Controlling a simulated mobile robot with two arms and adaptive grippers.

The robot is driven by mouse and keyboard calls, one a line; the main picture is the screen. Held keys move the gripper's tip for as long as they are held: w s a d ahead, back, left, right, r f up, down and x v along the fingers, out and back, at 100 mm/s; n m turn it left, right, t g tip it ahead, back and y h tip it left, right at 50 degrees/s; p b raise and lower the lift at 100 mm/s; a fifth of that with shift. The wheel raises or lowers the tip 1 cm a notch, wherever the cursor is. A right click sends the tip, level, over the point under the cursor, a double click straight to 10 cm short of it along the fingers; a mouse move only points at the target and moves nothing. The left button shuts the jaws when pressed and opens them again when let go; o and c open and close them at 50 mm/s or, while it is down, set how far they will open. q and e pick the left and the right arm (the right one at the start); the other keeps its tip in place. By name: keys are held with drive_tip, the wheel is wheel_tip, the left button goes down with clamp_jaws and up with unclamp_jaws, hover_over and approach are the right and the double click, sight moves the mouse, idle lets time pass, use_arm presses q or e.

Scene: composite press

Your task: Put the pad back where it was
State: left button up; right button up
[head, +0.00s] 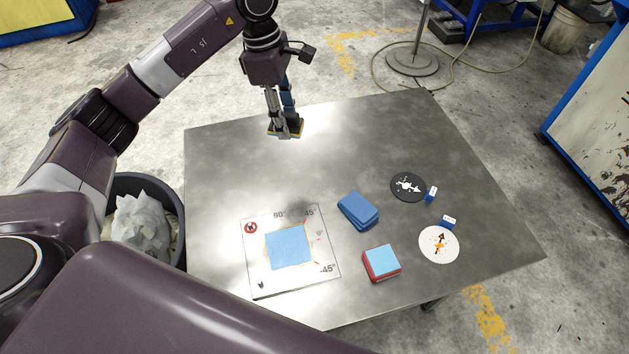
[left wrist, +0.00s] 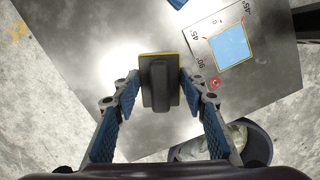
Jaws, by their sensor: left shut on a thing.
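The pad (head: 287,130) is a dark block with a raised grip and a yellow edge. It is at the far left part of the metal table (head: 330,130). My left gripper (head: 281,113) points down and is shut on the pad's grip. In the left wrist view the pad (left wrist: 147,99) sits between the fingers of my left gripper (left wrist: 159,82). Whether the pad touches the table or hangs just above it, I cannot tell. My right gripper is not in view.
A white angle sheet (head: 255,279) with a light blue square ply lies at the table's front left. Right of it are a blue stack (head: 357,210) and a red-edged stack (head: 381,263). Black (head: 408,187) and white (head: 439,245) discs lie farther right. A bin (head: 176,200) stands left.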

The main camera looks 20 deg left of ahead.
use_arm(q)
drive_tip(key=shift+w, duration=0.2)
drive_tip(key=p, duration=0.2)
hover_over(295, 180)
drive_tip(key=f, duration=1.4)
drive_tip(key=shift+s+a+f, duration=0.1)
drive_tip(key=shift+a+f, duration=0.15)
drive_tip(key=shift+a, duration=0.05)
wheel_tip(295, 180, down, 5)
drive_tip(key=shift+f, duration=0.1)
drive_tip(key=shift+f, duration=0.1)
drive_tip(key=o, duration=1.2)
drive_tip(key=shift+o, duration=0.2)
